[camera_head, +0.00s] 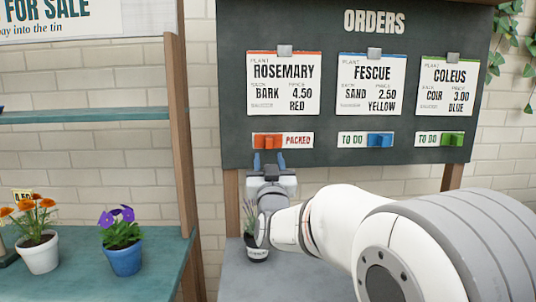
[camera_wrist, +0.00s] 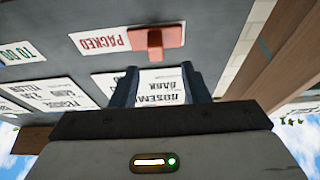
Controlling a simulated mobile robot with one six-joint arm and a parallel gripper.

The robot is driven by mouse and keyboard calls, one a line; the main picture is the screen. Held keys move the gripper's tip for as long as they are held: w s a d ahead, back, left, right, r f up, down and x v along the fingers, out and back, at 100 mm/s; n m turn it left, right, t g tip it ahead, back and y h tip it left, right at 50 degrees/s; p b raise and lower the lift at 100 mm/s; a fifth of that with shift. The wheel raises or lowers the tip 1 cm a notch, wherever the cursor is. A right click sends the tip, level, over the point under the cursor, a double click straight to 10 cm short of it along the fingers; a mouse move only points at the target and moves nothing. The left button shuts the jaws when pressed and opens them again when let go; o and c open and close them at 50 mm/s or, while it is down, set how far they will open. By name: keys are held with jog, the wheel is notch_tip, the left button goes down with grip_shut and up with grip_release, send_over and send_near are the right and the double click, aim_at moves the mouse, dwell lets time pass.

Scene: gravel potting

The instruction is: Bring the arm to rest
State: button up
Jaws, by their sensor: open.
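A potted plant (camera_head: 256,246) in a dark pot stands on the grey bench, partly behind my arm. On the teal shelf at left stand a purple-flowered blue pot (camera_head: 125,260) and an orange-flowered white pot (camera_head: 40,252). A wooden post (camera_head: 182,130) rises left of the board.

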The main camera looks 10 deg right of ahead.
jog(key=shift+s+f, duration=0.2)
jog(key=shift+s, duration=0.2)
jog(key=s+d+f+g+p, duration=0.1)
jog(key=s+f+g+p, duration=0.1)
jog(key=s+g+p, duration=0.4)
jog(key=s+d+f+g+y+p, duration=0.1)
jog(key=s+g+p, duration=0.5)
jog(key=s, duration=1)
jog(key=s+d+f+g+p, duration=0.3)
jog(key=s+g+p, duration=0.4)
jog(key=s, duration=0.4)
jog(key=shift+f+n+g+y, duration=0.3)
jog(key=shift+f+n+g, duration=0.1)
jog(key=shift+g, duration=0.1)
